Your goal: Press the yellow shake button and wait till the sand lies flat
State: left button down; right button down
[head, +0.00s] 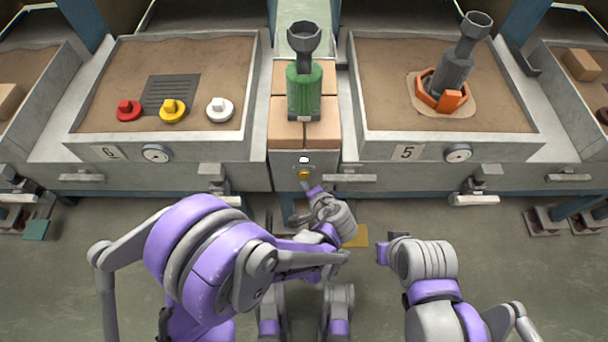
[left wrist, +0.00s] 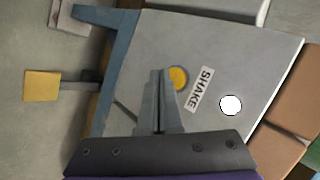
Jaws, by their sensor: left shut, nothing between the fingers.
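The yellow shake button (head: 304,174) sits on the front of the grey column between two sand boxes. In the left wrist view the yellow button (left wrist: 178,78) is beside the SHAKE label (left wrist: 201,89). My left gripper (left wrist: 160,72) is shut and empty, its tips close beside the button; I cannot tell whether they touch it. It also shows just below the button in the head view (head: 306,187). The sand (head: 200,60) in the left box looks mostly even; the sand (head: 385,65) in the right box has a paler patch around an orange-based tool. My right gripper's fingers do not show.
A round white spot (left wrist: 231,105) is near the button. A green-bodied tool (head: 304,85) stands on the column's brown top. Red (head: 129,110), yellow (head: 172,110) and white (head: 220,109) knobbed pieces lie in the left box. The orange-based grey tool (head: 450,75) leans in the right box.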

pick_arm(q)
jog(key=s, duration=0.4)
jog(key=shift+s, duration=0.4)
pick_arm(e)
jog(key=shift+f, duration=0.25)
pick_arm(q)
jog(key=shift+a, duration=0.1)
